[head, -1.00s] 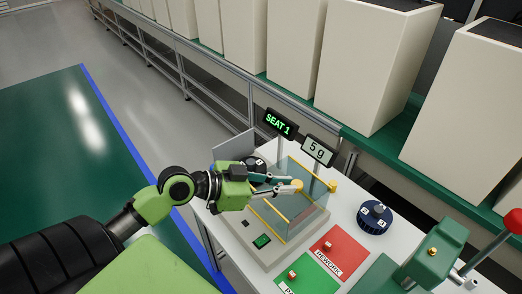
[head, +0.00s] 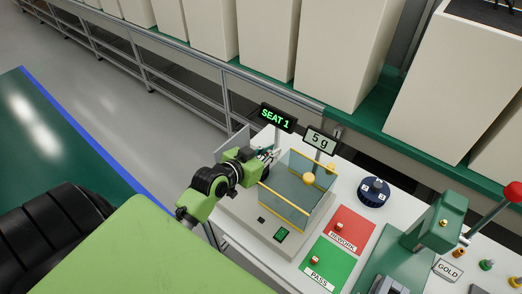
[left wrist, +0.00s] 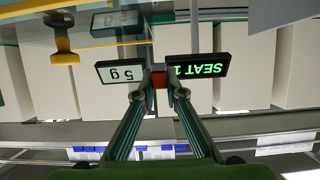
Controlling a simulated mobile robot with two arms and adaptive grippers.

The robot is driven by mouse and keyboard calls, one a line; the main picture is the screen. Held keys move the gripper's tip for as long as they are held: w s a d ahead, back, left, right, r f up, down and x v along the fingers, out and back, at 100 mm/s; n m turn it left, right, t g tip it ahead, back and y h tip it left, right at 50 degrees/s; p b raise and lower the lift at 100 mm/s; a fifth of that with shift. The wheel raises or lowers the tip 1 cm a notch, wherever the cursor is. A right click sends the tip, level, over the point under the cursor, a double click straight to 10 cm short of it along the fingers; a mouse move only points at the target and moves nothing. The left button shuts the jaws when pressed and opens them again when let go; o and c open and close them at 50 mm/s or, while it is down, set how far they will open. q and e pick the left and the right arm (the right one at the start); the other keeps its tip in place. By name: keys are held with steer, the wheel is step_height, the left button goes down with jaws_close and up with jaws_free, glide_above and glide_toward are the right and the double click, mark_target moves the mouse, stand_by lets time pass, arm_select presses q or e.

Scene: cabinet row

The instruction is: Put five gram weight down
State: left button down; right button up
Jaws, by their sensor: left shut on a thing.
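My left gripper (head: 270,155) is just left of the glass-sided balance (head: 285,228), below the SEAT 1 sign. In the left wrist view, which is upside down, its fingertips (left wrist: 160,78) are shut on a small red piece (left wrist: 160,79). I cannot tell whether this is the five gram weight. A yellow round part (head: 308,179) shows in or behind the glass; a yellow stemmed part also shows in the left wrist view (left wrist: 62,45), apart from the fingers. The 5 g sign (head: 320,140) stands behind the balance. My right gripper is out of view.
A dark blue round holder (head: 374,191) stands right of the balance. A green press (head: 440,222) is at the right. Yellow-edged glass walls lie close to my gripper.

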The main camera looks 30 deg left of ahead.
arm_select(q)
steer(key=w+a+f, duration=0.6)
steer(key=a+f, duration=0.1)
steer(key=shift+f, duration=0.1)
steer(key=shift+w+a+f+b, duration=0.2)
steer(key=shift+a+f+b, duration=0.1)
steer(key=shift+f, duration=0.1)
step_height(320, 180, down, 3)
steer(key=shift+a+f, duration=0.1)
steer(key=shift+a, duration=0.05)
